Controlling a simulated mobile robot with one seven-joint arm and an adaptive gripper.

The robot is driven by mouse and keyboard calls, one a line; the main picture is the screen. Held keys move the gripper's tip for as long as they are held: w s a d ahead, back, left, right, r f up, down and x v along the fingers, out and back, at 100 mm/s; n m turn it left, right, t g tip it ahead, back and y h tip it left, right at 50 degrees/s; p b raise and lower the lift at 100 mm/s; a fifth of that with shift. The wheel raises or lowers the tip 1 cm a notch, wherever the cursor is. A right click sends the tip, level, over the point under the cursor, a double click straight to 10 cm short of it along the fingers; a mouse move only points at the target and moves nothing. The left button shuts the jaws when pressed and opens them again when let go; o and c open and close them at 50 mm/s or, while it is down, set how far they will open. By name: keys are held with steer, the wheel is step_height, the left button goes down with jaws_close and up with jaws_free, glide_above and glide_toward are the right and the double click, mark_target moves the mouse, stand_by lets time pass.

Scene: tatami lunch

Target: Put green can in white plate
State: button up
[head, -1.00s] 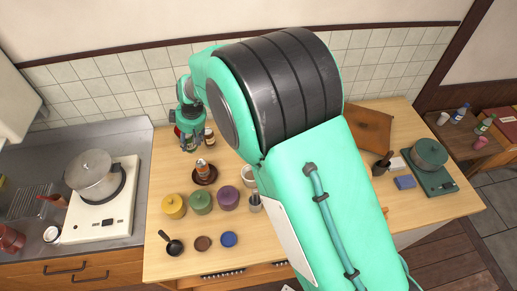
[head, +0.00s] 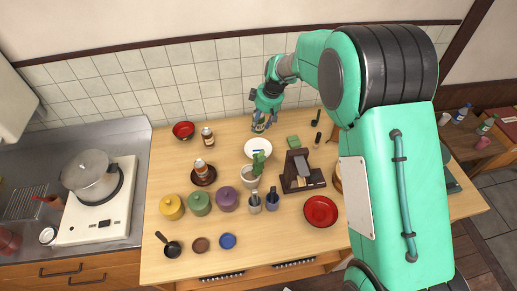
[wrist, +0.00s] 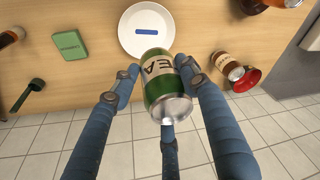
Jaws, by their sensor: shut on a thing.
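The green can (wrist: 160,92) has a cream label with dark letters and a silver end. My gripper (wrist: 158,68) is shut on it, with blue fingers on both sides. In the head view, my gripper (head: 262,120) holds the green can (head: 259,127) just behind the white plate (head: 248,150), near the tiled wall. The white plate also shows beyond the can in the wrist view (wrist: 127,22), with a flat blue item (wrist: 150,32) lying on it. The can overlaps the plate's edge there; its height above the table is unclear.
A green box (head: 293,141) and a dark wooden stand (head: 297,185) are right of the plate. A white pot with a green plant (head: 250,178) stands in front of it. A brown bottle (head: 208,137) and red bowl (head: 184,130) are to the left.

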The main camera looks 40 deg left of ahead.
mark_target(259, 127)
steer(key=shift+d+x, duration=0.15)
steer(key=shift+x, duration=0.65)
steer(key=shift+d+x, duration=0.1)
steer(key=shift+x, duration=0.7)
steer(key=shift+f, duration=0.1)
step_height(259, 127, down, 6)
steer(key=shift+f, duration=0.1)
steer(key=shift+f, duration=1.8)
steer(key=shift+f, duration=0.15)
steer(key=o, duration=1)
